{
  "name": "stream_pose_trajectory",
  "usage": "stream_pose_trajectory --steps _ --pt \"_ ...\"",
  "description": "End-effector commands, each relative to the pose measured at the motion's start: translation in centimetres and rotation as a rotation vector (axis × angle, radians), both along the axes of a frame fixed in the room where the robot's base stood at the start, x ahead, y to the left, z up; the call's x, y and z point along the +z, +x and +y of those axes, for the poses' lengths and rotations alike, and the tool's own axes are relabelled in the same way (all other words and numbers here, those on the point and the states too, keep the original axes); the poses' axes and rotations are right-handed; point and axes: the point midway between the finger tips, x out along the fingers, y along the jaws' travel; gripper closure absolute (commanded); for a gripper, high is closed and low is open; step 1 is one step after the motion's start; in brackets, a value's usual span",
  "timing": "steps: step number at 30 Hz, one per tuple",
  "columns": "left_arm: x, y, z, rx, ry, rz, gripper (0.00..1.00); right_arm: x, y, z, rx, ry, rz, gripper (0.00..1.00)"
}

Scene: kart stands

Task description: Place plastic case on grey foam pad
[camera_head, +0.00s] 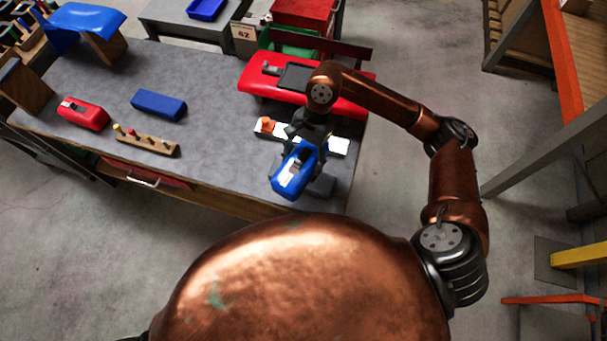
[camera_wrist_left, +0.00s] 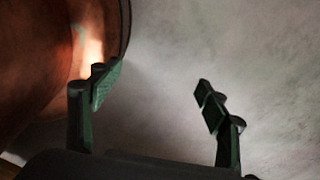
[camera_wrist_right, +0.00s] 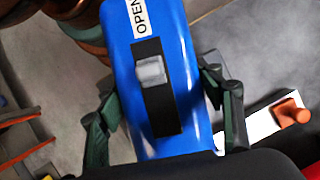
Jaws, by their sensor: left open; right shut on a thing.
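A blue plastic case (camera_head: 291,176) with a black strip and a grey latch is in my right gripper (camera_head: 305,133), over the table's front right corner. In the right wrist view the case (camera_wrist_right: 184,40) has an "OPEN" label and stands between the fingers (camera_wrist_right: 160,92), which are shut on its sides. A grey pad (camera_head: 322,186) lies at the table corner, partly hidden behind the case. I cannot tell whether the case touches it. My left gripper (camera_wrist_left: 155,95) is open and empty in the left wrist view, above the floor and beside my copper body.
A white strip with an orange knob (camera_head: 265,126) lies just behind the case. A red tray-like piece with a dark panel (camera_head: 296,77) is farther back. A red case (camera_head: 83,113), a blue box (camera_head: 159,104) and a wooden peg block (camera_head: 147,143) stand at left. The table's middle is clear.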

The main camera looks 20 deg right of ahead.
Motion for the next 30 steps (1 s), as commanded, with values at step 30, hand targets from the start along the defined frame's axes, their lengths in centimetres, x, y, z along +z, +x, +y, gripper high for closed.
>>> stream_pose_trajectory --steps 30 --pt "0.0 0.9 0.3 -0.001 0.003 -0.013 0.18 3.4 -1.7 9.9 -1.295 -0.006 0.004 0.72"
